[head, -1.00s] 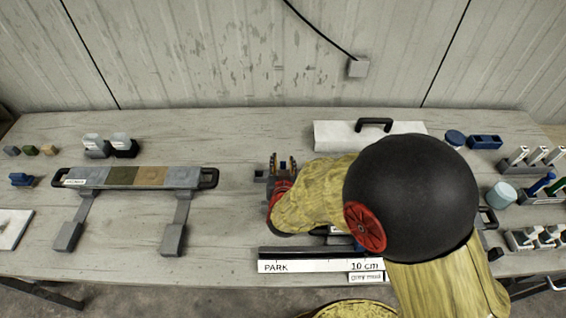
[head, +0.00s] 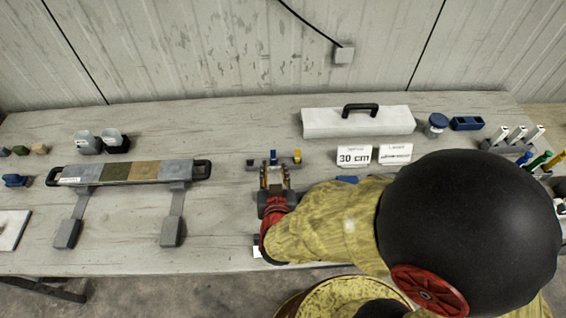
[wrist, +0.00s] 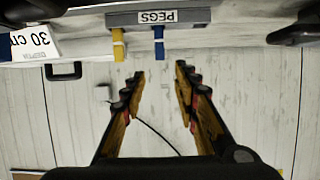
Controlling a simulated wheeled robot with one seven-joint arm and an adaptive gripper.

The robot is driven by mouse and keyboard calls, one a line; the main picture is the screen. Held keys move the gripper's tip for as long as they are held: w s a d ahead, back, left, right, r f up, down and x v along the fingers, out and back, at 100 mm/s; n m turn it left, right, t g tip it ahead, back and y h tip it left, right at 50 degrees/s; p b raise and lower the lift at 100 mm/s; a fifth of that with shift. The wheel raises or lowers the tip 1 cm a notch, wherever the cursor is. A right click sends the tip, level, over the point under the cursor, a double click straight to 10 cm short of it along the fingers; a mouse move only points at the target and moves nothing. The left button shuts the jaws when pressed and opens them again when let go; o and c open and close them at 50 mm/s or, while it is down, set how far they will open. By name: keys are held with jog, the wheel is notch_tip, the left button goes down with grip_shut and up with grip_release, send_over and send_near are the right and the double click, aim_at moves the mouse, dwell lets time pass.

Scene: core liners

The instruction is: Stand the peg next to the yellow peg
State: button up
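A grey peg rack (head: 250,163) stands on the table beyond my gripper, and its label reads PEGS in the wrist view (wrist: 203,16), where it appears upside down. The blue peg (head: 273,157) stands upright in the rack, next to the yellow peg (head: 297,156) on its right. In the wrist view the blue peg (wrist: 159,42) and the yellow peg (wrist: 118,46) appear inverted, with a gap between them. My gripper (wrist: 160,75) is open and empty. Its fingertips (head: 274,172) are on the near side of the rack, apart from the blue peg.
A 30 cm sign (head: 354,156) and another card stand right of the rack. A white case (head: 358,122) with a black handle lies behind. A sample tray (head: 130,172) is at left. Racks of tubes (head: 515,140) are at far right.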

notch_tip(320, 180, up, 11)
jog(key=g+y, duration=0.4)
jog(key=s+d+r+g+h, duration=0.1)
jog(key=s+d+r+g, duration=0.1)
jog(key=s+d, duration=0.6)
jog(key=s+d+r+g+h, duration=0.2)
jog(key=s+d+r, duration=0.3)
jog(key=s+d, duration=0.4)
jog(key=shift+r+h, duration=0.25)
jog(key=shift+h, duration=0.05)
